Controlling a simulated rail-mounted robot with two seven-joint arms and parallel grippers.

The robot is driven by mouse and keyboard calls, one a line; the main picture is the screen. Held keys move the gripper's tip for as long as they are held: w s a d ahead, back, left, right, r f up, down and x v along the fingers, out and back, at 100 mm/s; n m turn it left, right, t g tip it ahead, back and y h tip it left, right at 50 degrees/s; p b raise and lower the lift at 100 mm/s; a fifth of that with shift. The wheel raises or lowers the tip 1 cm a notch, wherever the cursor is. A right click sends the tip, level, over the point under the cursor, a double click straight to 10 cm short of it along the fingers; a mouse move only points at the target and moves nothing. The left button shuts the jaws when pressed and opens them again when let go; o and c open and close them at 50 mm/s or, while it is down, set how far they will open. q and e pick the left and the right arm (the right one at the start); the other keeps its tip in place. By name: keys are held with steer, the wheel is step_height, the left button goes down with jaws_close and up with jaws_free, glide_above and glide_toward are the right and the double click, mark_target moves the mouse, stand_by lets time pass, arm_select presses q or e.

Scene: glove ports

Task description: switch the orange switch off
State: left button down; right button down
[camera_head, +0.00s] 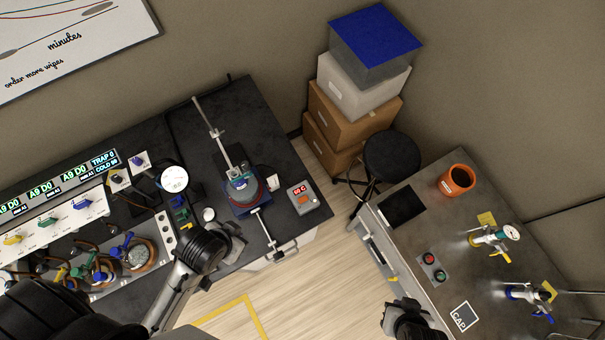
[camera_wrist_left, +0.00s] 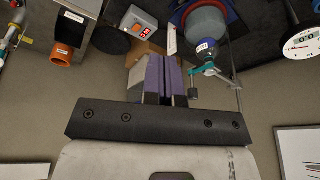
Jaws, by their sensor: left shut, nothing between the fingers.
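The orange switch (camera_head: 303,199) is on a small grey control box (camera_head: 307,204) with a red lit display, at the right end of the dark bench. The box also shows at the top of the left wrist view (camera_wrist_left: 139,22), with the orange switch (camera_wrist_left: 137,28) on its face. The switch's exact position is too small to tell. My left gripper (camera_head: 232,238) is over the front of the bench, left of and apart from the box. Its purple-padded fingers (camera_wrist_left: 165,78) are shut and empty. My right gripper (camera_head: 405,318) is by the right bench's front edge; its jaws are unclear.
A round flask in a blue and red heater (camera_head: 245,190) stands left of the box, with a metal stand rod (camera_head: 217,140) behind. A round gauge (camera_head: 174,179) stands farther left. An orange pot (camera_head: 457,181) is on the right bench. Floor between benches is clear.

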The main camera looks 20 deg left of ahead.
arm_select(q)
steer(key=w+d+f+m+g+h+b, duration=0.1)
steer(key=w+d+f+m+b, duration=0.1)
steer(key=w+d+f+b, duration=0.4)
steer(key=w+d+f+m+g+h+b, duration=0.1)
steer(key=w+d+f+m, duration=0.1)
steer(key=w+d+f, duration=0.45)
steer(key=m+g+y+b, duration=0.2)
steer(key=g+y+b, duration=0.1)
steer(key=b, duration=0.1)
glide_above(301, 200)
steer(key=w, duration=0.2)
steer(key=shift+s+d, duration=0.25)
steer(key=shift+d, duration=0.2)
steer(key=shift+f, duration=0.15)
steer(key=f, duration=0.4)
steer(key=s+f, duration=0.1)
steer(key=f, duration=0.4)
steer(key=a+f, duration=0.1)
steer(key=f, duration=0.3)
steer(key=shift+s+f, duration=0.2)
steer(key=shift+f, duration=0.15)
steer(key=shift+d, duration=0.1)
